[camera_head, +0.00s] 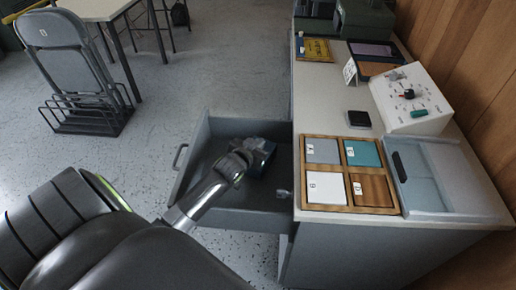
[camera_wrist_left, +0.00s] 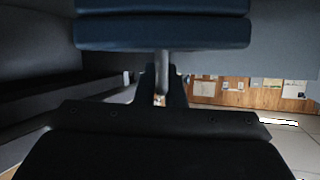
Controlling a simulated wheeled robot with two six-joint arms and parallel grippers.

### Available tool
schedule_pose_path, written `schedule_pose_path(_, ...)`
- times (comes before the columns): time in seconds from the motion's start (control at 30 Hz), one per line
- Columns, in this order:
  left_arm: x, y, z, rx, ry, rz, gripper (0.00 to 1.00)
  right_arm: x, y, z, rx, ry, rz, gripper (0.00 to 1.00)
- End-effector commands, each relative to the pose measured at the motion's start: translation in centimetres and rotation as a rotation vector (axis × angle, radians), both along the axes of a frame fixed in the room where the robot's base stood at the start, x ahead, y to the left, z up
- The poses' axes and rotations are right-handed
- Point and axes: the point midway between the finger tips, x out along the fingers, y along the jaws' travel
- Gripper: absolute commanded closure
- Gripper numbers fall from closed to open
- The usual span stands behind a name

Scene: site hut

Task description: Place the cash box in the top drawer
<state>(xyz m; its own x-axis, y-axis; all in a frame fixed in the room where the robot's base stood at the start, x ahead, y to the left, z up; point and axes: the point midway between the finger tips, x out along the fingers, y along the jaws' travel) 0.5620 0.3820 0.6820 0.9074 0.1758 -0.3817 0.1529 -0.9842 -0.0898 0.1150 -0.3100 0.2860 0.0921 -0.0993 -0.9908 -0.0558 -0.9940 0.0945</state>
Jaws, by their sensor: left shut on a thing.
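The dark blue cash box (camera_head: 265,153) is inside the open top drawer (camera_head: 236,221) of the grey desk, near its back half. Whether it rests on the drawer floor is hidden. My left gripper (camera_head: 246,158) reaches in from the left and is shut on the cash box. In the left wrist view, the cash box (camera_wrist_left: 162,33) fills the upper middle, and its grey handle is between the fingers of my left gripper (camera_wrist_left: 160,88). The drawer has a handle (camera_head: 180,157) on its front. My right gripper is not in view.
The desktop carries a wooden sorting tray (camera_head: 335,211) with lettered squares, a clear-lidded case (camera_head: 420,180), a white switch box (camera_head: 412,98) and a black square (camera_head: 359,119). A folding chair (camera_head: 62,55) and wire rack (camera_head: 85,116) stand at left. Floor between is clear.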

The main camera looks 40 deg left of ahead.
Motion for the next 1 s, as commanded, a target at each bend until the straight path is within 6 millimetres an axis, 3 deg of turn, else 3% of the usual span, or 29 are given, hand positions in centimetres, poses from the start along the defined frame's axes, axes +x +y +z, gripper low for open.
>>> schedule_pose_path(0.1, 0.07, -0.09, -1.06, -0.001, -0.004, -0.002, 1.00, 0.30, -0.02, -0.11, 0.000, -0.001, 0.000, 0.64)
schedule_pose_path(0.43, 0.08, -0.07, -1.29, 0.000, -0.005, -0.002, 1.00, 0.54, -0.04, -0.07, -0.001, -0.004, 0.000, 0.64)
schedule_pose_path(0.47, 0.00, -0.04, -1.38, -0.001, -0.001, -0.001, 0.87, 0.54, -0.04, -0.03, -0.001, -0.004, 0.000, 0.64)
schedule_pose_path(0.6, 0.00, -0.04, -1.36, -0.001, 0.000, -0.001, 0.69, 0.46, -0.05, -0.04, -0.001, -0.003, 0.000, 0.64)
schedule_pose_path(1.0, -0.57, -0.13, -0.84, 0.000, -0.001, -0.001, 0.69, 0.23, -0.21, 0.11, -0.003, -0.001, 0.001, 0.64)
